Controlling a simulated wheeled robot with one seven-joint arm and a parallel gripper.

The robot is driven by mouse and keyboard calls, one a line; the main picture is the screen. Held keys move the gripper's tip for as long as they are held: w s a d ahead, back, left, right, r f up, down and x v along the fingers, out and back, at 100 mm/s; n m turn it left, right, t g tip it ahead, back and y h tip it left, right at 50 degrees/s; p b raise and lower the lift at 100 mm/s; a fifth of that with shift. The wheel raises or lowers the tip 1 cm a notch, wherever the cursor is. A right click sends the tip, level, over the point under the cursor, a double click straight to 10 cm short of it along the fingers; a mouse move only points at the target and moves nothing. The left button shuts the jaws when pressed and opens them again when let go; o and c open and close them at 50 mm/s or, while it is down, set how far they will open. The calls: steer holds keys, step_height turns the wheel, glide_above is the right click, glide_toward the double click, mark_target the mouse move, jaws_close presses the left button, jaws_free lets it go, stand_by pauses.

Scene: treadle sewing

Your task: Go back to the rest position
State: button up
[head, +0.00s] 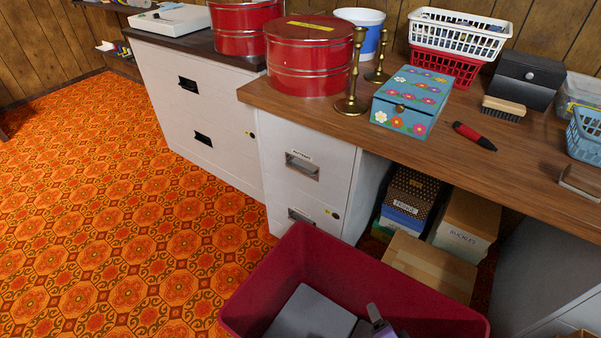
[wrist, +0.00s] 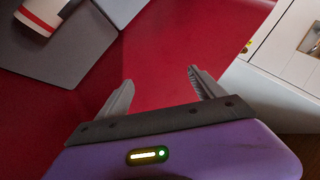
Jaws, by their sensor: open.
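My gripper (wrist: 160,78) is open, with nothing between its two grey fingers in the wrist view. In the head view a small part of my gripper (head: 376,318) shows at the bottom edge, over the dark red bin (head: 275,268). The bin's red surface (wrist: 165,40) fills much of the wrist view behind the fingers. A grey flat-faced object (head: 312,318) is in the bin. Grey panels (wrist: 45,55) and a white, red-striped item (wrist: 45,12) also show at the upper left of the wrist view.
A wooden desk (head: 400,128) holds red tins (head: 308,70), brass candlesticks (head: 352,90), a flowered blue box (head: 410,100), a red-black tool (head: 474,136) and baskets. Cardboard boxes (head: 432,262) stand under it. A white filing cabinet (head: 300,160) is beside them. Orange patterned floor (head: 110,200) is clear at left.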

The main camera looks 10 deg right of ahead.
steer(key=s+a+r+n+t, duration=0.2)
steer(key=s+r+n, duration=0.3)
steer(key=r, duration=0.4)
steer(key=s+a+r+n+t, duration=0.25)
steer(key=s+r, duration=0.35)
steer(key=r, duration=0.4)
steer(key=s+a+r+n+t, duration=0.1)
steer(key=s+r+n+t, duration=0.1)
steer(key=s+r+n, duration=0.55)
steer(key=s+a+r+m+g+y, duration=0.1)
steer(key=s+a+r+y, duration=0.1)
steer(key=s+r, duration=0.25)
step_height(320, 180, up, 23)
steer(key=p, duration=2.3)
steer(key=shift+s+d, duration=0.15)
steer(key=shift+d, duration=0.15)
steer(key=shift+f, duration=0.15)
